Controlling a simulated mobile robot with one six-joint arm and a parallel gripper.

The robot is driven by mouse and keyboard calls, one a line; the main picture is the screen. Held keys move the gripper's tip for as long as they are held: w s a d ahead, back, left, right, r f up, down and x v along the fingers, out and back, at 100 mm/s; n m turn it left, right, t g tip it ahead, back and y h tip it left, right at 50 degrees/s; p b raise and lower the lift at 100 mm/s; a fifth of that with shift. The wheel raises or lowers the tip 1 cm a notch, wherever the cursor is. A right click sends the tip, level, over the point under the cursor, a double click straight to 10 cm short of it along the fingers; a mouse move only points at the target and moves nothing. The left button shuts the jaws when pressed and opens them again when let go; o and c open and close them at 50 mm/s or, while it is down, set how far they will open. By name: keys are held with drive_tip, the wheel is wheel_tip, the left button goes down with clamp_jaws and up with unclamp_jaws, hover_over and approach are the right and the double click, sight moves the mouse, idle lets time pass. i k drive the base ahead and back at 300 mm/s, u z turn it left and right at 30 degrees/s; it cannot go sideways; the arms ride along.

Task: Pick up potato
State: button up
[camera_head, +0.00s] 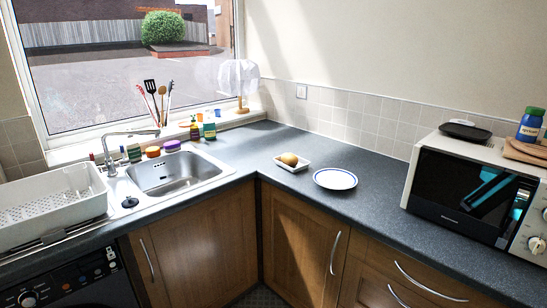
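The potato (289,158) is a small round tan-brown thing. It sits in a small white rectangular dish (303,167) on the dark grey worktop, near the inner corner of the counter. Its lower part is partly hidden by the dish's rim. My gripper does not show in the head view.
A white plate with a blue rim (335,179) lies just right of the dish. A microwave (468,192) stands at the right. A sink (178,172) and a white dish rack (48,204) are at the left. The worktop between plate and microwave is clear.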

sight(289, 159)
drive_tip(key=u, duration=0.55)
drive_tip(key=i, duration=0.5)
drive_tip(key=u, duration=0.65)
drive_tip(key=i, duration=0.55)
drive_tip(key=u, duration=0.3)
